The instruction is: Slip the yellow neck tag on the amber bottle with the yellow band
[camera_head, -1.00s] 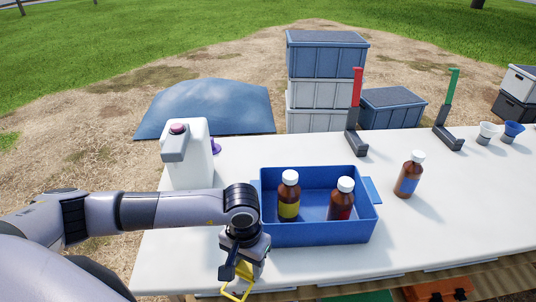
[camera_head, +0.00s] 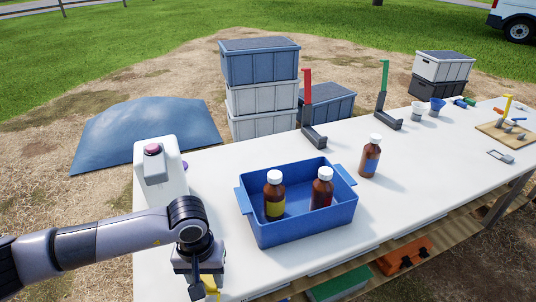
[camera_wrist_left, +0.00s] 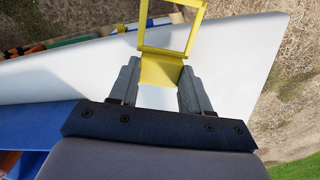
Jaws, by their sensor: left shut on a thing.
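The yellow neck tag (camera_wrist_left: 162,70), a square frame with a flat tab, is pinched by its tab between the fingers of my left gripper (camera_wrist_left: 159,88). In the head view the left gripper (camera_head: 203,282) is at the table's near left, left of and nearer than the blue tray, and only a bit of the tag shows. The amber bottle with the yellow band (camera_head: 275,207) stands upright, white-capped, in the left part of the blue tray (camera_head: 306,229). No tag shows on its neck. My right gripper is out of view.
A red-banded amber bottle (camera_head: 322,190) stands beside it in the tray. A blue-banded bottle (camera_head: 371,160) stands on the table (camera_head: 420,160) to the right. A white jug (camera_head: 160,170) stands behind my left arm. Red (camera_head: 308,105) and green (camera_head: 382,95) uprights stand along the back edge.

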